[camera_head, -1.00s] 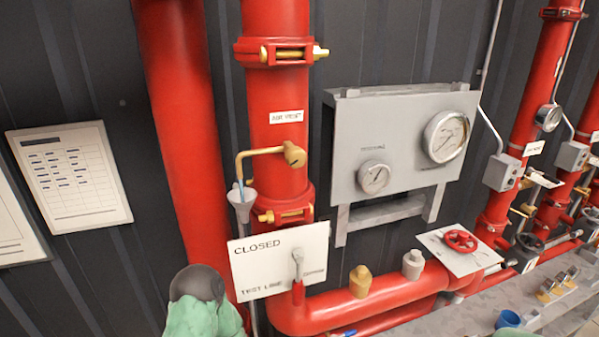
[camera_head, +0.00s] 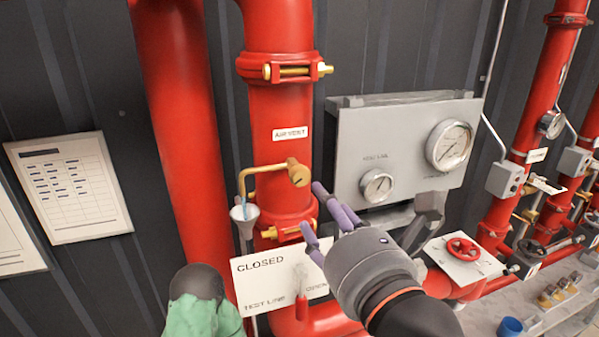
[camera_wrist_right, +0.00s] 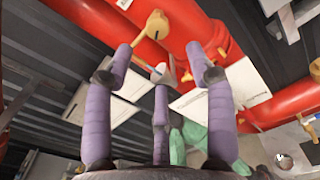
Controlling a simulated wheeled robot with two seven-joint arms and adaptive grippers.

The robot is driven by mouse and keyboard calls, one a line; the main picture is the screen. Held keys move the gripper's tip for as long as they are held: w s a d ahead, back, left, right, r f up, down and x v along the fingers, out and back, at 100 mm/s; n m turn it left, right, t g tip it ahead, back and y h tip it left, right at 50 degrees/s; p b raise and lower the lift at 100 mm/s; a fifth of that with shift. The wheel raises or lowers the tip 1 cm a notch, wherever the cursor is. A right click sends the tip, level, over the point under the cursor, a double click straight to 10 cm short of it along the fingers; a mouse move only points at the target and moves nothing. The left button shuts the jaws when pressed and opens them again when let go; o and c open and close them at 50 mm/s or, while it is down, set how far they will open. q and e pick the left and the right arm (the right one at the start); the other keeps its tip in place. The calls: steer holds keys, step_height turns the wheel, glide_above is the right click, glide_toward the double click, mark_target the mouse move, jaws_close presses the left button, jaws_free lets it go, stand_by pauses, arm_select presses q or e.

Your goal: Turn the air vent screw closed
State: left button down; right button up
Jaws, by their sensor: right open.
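The air vent screw (camera_head: 298,173) is a round brass knob at the right end of a bent brass pipe, on the red riser below the "AIR VENT" label (camera_head: 290,133). It also shows near the top of the right wrist view (camera_wrist_right: 158,25). A thin blue streak shows between the pipe's outlet and a grey funnel (camera_head: 244,212). My right gripper (camera_head: 318,209) is open and empty, its purple fingers spread below and right of the screw, apart from it. In the right wrist view its fingers (camera_wrist_right: 159,68) point up towards the screw. My left gripper is out of view.
A "CLOSED" test line sign (camera_head: 262,278) stands below the funnel. A grey panel with gauges (camera_head: 410,150) is right of the riser. A red handwheel (camera_head: 463,249) lies at right. A green object with a dark rounded top (camera_head: 205,312) is at lower left.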

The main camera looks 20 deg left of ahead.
mark_target(302, 179)
steer(key=b+x, duration=0.1)
steer(key=x, duration=0.9)
steer(key=shift+w+a+r, duration=0.2)
steer(key=shift+a, duration=0.05)
jaws_close()
